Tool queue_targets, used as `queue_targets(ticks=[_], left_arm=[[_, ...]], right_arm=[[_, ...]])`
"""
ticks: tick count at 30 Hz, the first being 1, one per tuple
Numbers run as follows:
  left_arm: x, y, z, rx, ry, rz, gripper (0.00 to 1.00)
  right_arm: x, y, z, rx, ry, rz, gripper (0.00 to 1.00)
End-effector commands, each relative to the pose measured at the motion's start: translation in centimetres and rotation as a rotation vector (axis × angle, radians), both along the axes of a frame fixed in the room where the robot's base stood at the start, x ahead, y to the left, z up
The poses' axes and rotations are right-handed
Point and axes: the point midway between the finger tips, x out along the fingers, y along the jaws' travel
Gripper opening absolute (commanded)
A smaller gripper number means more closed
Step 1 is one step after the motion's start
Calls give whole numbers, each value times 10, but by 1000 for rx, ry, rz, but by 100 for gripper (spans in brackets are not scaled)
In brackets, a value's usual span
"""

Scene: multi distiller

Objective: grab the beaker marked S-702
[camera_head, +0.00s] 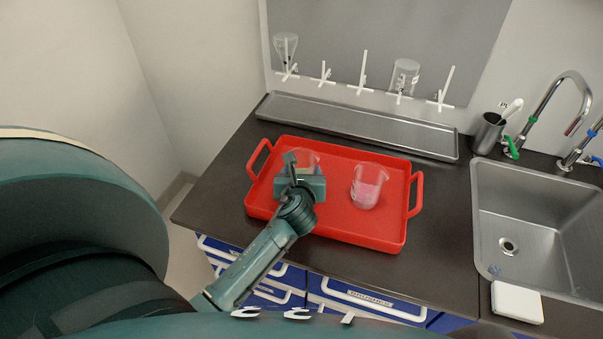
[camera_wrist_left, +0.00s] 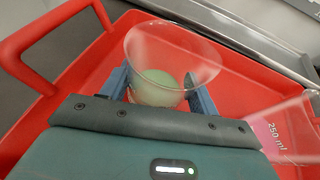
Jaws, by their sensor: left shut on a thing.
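A clear beaker (camera_wrist_left: 170,60) with pale green contents stands between the fingers of my left gripper (camera_wrist_left: 160,93), which is shut on it. In the head view my left gripper (camera_head: 303,172) covers much of this beaker (camera_head: 304,158) at the left part of the red tray (camera_head: 325,223). A second beaker (camera_head: 367,187) with pink contents stands on the tray to the right. In the left wrist view this pink beaker (camera_wrist_left: 295,130) shows a "250 ml" mark. No S-702 label is readable on either beaker. My right gripper is not in view.
A long metal tray (camera_head: 350,124) lies behind the red tray. A drying rack (camera_head: 363,75) with glassware hangs on the wall. A sink (camera_head: 535,215), a metal cup (camera_head: 488,134) and faucets are at the right. Bare counter (camera_head: 440,240) lies between tray and sink.

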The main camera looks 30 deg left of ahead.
Motion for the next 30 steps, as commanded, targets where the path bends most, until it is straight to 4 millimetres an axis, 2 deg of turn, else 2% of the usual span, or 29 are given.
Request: queue_targets(ticks=[1,8,20,30], left_arm=[[0,0,0,0,0,0,50],[0,0,1,0,-1,-1,33],[0,0,5,0,-2,0,33],[1,0,31,1,-5,-1,33]], right_arm=[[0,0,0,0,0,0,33],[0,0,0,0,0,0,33],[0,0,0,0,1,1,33],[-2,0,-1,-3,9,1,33]])
